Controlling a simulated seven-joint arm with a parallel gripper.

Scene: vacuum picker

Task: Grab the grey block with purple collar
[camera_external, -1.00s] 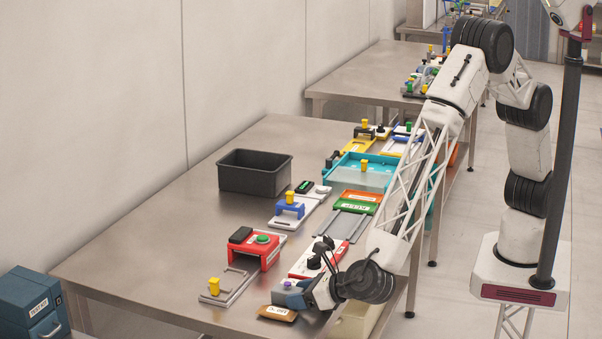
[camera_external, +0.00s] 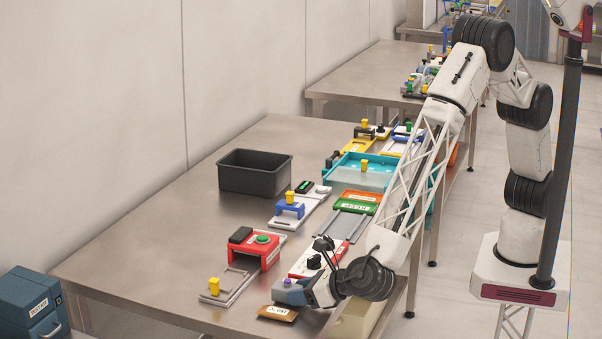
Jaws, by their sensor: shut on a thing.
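The grey block with the purple collar (camera_external: 288,284) is at the near right part of the steel table. Only its top end with the purple part shows clearly; my gripper (camera_external: 300,293) hides the rest. My gripper reaches in from the right, low over the table, and is shut on the block. I cannot tell whether the block touches the table.
A brown labelled plate (camera_external: 277,313) lies just in front of my gripper. A red-and-white fixture (camera_external: 306,264) is close behind it. A red stand (camera_external: 253,253) with a green button and a grey bracket (camera_external: 230,287) are to the left. A black bin (camera_external: 254,174) stands farther back.

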